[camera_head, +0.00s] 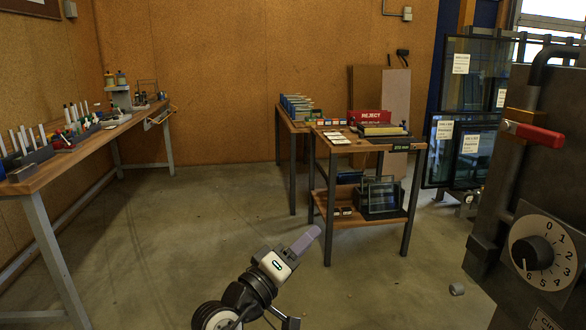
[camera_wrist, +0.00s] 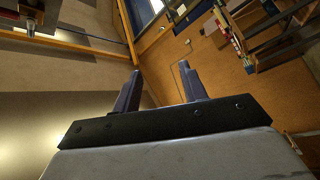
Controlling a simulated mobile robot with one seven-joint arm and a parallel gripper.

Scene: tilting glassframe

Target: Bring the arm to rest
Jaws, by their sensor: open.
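My gripper (camera_head: 306,241) is at the lower middle of the head view, held over open floor with its fingers pointing up and to the right. In the wrist view my gripper (camera_wrist: 161,86) shows two dark fingers standing apart with nothing between them. It is open and touches nothing that I can see. The wrist view looks past the fingers at the room, which appears tilted.
A long workbench (camera_head: 85,150) with tools runs along the left wall. A small table (camera_head: 345,146) with a red reject bin (camera_head: 370,117) stands at centre right. A grey machine with a numbered dial (camera_head: 543,252) is close at right. The middle floor is clear.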

